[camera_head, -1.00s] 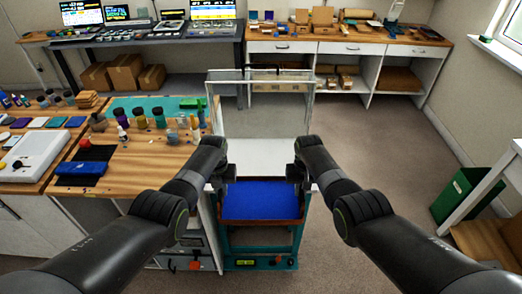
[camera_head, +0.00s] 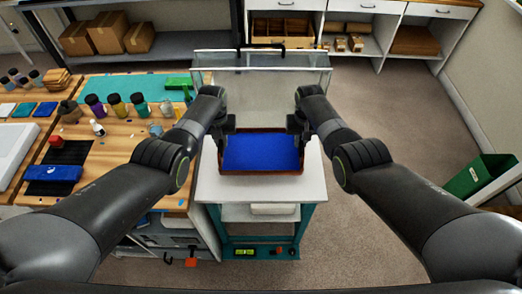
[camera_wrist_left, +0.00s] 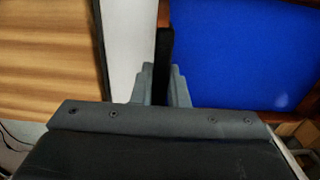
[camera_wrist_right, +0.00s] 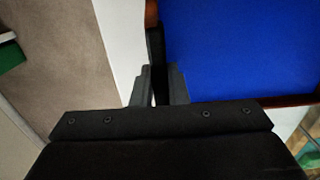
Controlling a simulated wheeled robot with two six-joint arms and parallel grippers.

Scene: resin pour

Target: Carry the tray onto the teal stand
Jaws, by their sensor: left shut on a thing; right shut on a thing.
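The tray (camera_head: 262,172) has a blue floor and a brown rim. It is held level between my two grippers, over the white top of the teal stand (camera_head: 262,191). I cannot tell whether it touches that top. My left gripper (camera_head: 224,134) is shut on the tray's left side; in the left wrist view its fingers (camera_wrist_left: 164,85) close on a dark upright part beside the blue floor (camera_wrist_left: 240,55). My right gripper (camera_head: 298,130) is shut on the tray's right side, and its fingers (camera_wrist_right: 158,85) show in the right wrist view.
A clear panelled enclosure (camera_head: 262,70) stands at the back of the stand. A wooden workbench (camera_head: 120,150) with several bottles is close on the left. A green bin (camera_head: 480,175) is at the far right. Open floor (camera_head: 400,120) lies to the right.

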